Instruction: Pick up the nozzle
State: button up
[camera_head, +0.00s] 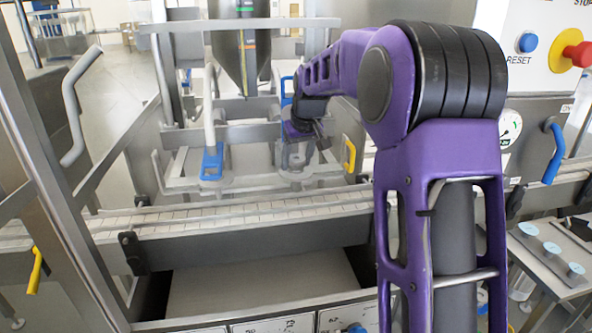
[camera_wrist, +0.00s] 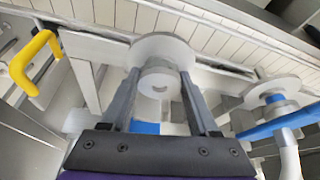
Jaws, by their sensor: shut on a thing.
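The nozzle (camera_wrist: 162,50) is a light grey round piece with a wide disc and a narrower stub, at the upper middle of the wrist view. My gripper (camera_wrist: 160,84) has one dark finger on each side of the stub and is shut on it. In the head view my gripper (camera_head: 303,143) is at the end of the purple arm, at the filling station behind the conveyor. The nozzle (camera_head: 295,174) shows there only in part, below the gripper. Whether it is still seated in its mount cannot be told.
A similar round piece with a blue part (camera_wrist: 275,98) sits to the right in the wrist view. A yellow handle (camera_wrist: 33,62) is at left. The conveyor (camera_head: 230,212) runs in front, and a metal hopper (camera_head: 241,55) hangs behind.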

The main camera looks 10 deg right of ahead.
grip_shut()
notch_tip(320, 180, up, 10)
jog(key=shift+p, duration=0.9)
